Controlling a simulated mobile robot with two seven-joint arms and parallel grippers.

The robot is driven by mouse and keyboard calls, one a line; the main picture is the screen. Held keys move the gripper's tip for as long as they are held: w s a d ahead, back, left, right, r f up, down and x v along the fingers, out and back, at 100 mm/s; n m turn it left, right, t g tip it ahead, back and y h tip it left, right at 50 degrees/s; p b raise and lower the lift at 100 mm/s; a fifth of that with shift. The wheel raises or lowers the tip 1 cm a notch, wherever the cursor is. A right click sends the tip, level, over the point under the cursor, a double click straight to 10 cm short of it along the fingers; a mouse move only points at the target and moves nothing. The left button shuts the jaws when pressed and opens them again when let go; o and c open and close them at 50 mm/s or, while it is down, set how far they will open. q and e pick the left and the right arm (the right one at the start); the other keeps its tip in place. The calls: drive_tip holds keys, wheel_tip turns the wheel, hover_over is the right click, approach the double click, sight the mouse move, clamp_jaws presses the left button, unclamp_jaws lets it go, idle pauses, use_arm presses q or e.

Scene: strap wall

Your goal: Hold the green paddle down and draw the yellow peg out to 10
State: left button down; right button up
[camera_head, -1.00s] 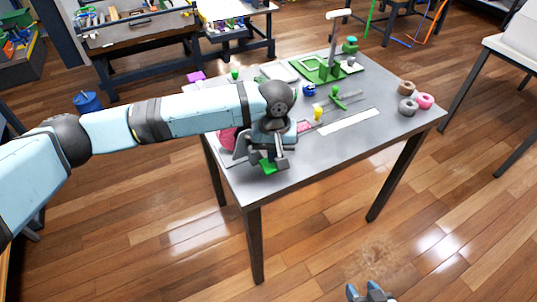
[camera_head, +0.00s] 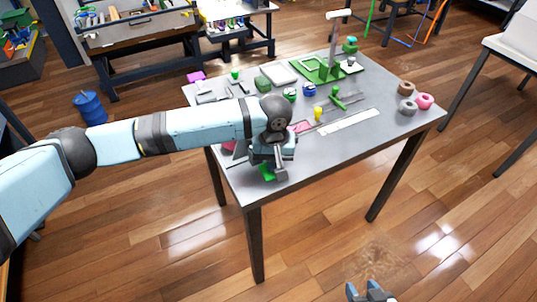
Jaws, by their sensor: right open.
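The green paddle (camera_head: 265,172) lies near the table's front left corner, partly hidden by my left gripper. My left gripper (camera_head: 281,174) points down over it. I cannot tell whether they touch, or whether its jaws are apart. The yellow peg (camera_head: 318,113) stands near the middle of the table, right of my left wrist, beside a pink piece (camera_head: 300,127) and a long pale scale strip (camera_head: 350,122). The strip's marks are too small to read. My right gripper (camera_head: 370,291) is open and empty at the bottom edge, away from the table.
A green-handled piece (camera_head: 338,98) stands just behind the peg. Brown, grey and pink rings (camera_head: 408,105) sit at the right. The front right table top (camera_head: 340,150) is clear.

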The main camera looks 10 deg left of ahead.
drive_tip(key=shift+r+p, duration=0.75)
drive_tip(key=shift+c, duration=0.2)
